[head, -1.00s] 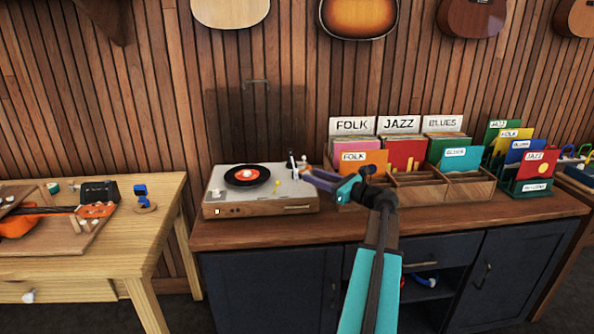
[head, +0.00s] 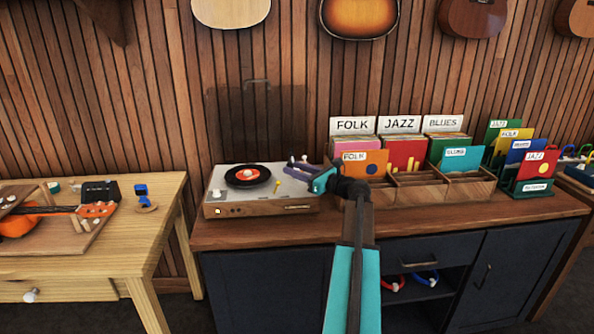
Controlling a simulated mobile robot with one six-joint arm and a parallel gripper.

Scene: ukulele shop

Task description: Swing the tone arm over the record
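The record player (head: 262,209) stands at the left end of the dark cabinet top, with a grey deck and a wooden front. A black record (head: 233,176) with an orange label lies on its platter. My gripper (head: 296,166), with purple fingers and a teal body, is over the right back part of the deck, right of the record. It covers the place where the tone arm's base stands, so most of the tone arm is hidden. A small pale piece (head: 277,183) shows right of the record. Whether the fingers touch or grip the tone arm is too small to tell.
A clear raised lid (head: 240,115) stands behind the record player. Wooden record bins (head: 420,194) marked folk, jazz and blues are close on the right. A wooden workbench (head: 150,225) is at the left. The cabinet top (head: 275,232) is bare in front.

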